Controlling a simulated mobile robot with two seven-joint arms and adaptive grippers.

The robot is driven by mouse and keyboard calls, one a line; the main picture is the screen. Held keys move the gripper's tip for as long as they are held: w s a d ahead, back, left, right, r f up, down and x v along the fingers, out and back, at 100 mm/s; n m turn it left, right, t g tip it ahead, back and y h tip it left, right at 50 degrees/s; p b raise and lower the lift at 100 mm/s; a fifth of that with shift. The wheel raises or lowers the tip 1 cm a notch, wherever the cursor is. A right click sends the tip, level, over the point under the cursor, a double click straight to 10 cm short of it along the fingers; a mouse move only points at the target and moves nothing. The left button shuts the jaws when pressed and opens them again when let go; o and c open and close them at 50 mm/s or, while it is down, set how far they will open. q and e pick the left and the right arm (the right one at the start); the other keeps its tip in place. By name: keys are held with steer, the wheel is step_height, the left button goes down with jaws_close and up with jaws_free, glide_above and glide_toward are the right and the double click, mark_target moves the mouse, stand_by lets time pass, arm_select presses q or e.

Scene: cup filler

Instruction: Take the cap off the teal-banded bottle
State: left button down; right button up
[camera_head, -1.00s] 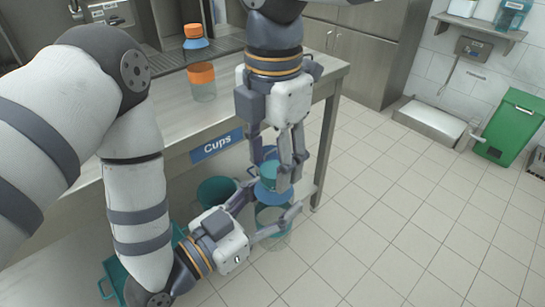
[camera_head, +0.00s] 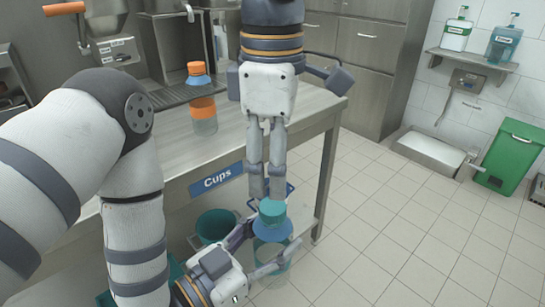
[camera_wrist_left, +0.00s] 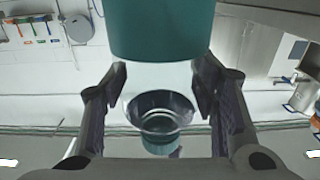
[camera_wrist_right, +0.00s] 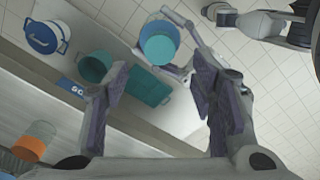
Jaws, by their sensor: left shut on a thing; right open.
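The teal-banded bottle (camera_head: 273,231) stands about upright below the table top, with a teal cap on its blue shoulder. My left gripper (camera_head: 262,256) is shut on its clear body from the left. In the left wrist view a large teal part of the bottle (camera_wrist_left: 160,30) fills the top, between and beyond the fingers. My right gripper (camera_head: 266,192) points down just above the cap, open, its fingertips at or near the cap's upper edge. In the right wrist view the cap (camera_wrist_right: 159,49) shows beyond the open fingers, not between them.
An orange-banded bottle (camera_head: 203,115) stands on the steel counter (camera_head: 165,130). A teal bin (camera_head: 213,226) sits below the blue Cups label (camera_head: 216,178). The tiled floor (camera_head: 400,240) at right is clear.

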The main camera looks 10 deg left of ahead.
mark_target(273, 206)
steer(key=m, duration=0.2)
steer(key=r+m, duration=0.1)
steer(key=m, duration=0.4)
steer(key=shift+m, duration=0.3)
step_height(273, 206, down, 8)
steer(key=shift+r, duration=0.1)
jaws_close()
steer(key=shift+r, duration=0.1)
steer(key=shift+r, duration=1.05)
